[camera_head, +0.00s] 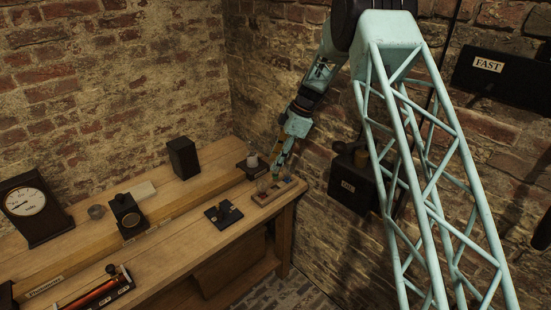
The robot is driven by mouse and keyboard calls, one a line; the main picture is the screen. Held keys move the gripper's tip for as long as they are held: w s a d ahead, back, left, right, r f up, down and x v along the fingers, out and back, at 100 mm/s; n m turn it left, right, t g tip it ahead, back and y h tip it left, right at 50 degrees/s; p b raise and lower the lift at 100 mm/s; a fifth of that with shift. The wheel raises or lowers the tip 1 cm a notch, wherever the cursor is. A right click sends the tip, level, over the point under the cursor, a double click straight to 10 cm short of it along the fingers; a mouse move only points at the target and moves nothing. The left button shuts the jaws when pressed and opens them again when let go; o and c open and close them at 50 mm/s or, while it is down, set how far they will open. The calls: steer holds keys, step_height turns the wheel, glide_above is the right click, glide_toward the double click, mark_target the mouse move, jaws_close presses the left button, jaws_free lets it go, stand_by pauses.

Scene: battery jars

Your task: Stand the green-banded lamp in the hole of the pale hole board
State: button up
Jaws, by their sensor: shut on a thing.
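My gripper (278,168) is at the right end of the bench, pointing down just above a small light-brown board (262,200). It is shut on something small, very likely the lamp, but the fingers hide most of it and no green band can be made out. The board bears small glassy and bluish pieces; this may be the hole board, but no hole can be told at this size. I cannot tell whether the held thing touches the board.
A dark base with a pale jar (252,161) stands close behind and left of my gripper. A black switch block (223,213) lies left of the board. A tall black box (183,158) stands farther left. The wall-mounted OIL box (350,183) is to the right.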

steer(key=shift+f, duration=1.2)
steer(key=shift+b, duration=1)
steer(key=shift+f+b, duration=1.65)
steer(key=shift+b, duration=0.55)
stand_by(2.4)
steer(key=o, duration=1)
steer(key=shift+d+r, duration=0.1)
